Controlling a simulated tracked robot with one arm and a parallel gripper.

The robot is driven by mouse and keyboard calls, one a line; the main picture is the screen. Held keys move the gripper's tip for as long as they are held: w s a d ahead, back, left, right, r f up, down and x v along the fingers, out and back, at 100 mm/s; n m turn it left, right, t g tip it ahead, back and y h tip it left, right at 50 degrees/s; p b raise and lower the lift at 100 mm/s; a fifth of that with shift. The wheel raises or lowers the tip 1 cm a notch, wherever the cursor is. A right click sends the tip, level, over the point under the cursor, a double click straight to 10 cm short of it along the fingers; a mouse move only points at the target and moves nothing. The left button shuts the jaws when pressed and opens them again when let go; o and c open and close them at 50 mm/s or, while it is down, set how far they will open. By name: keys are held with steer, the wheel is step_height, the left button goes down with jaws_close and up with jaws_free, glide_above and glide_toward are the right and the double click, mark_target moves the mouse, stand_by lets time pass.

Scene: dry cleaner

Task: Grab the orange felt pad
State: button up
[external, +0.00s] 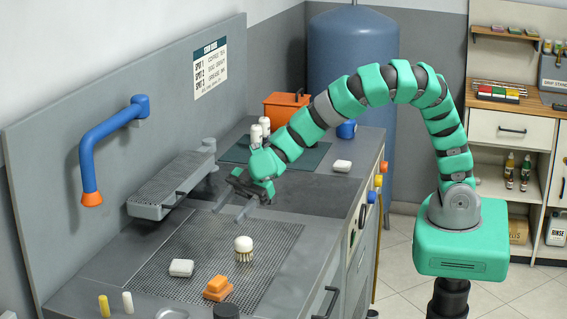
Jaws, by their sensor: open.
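An orange block-shaped pad (217,289), with a smaller raised part on top, sits on the perforated grey plate (158,262) near the front of the counter. My gripper (230,211) is above the counter, farther back than the pad and clear of it. Its grey fingers are apart and point down toward the lower left, with nothing seen between them.
A white-topped brush (243,250) stands between my gripper and the pad. A white block (181,268) lies left of the pad. A black round lid (226,311) is just in front. A grey ledge (172,186) and blue pipe (112,130) stick out from the back panel.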

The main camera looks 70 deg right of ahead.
steer(key=g, duration=0.2)
glide_toward(219, 278)
steer(key=shift+b+x, duration=0.5)
steer(key=shift+x, duration=4.25)
steer(key=shift+d, duration=0.1)
steer(key=c, duration=1.1)
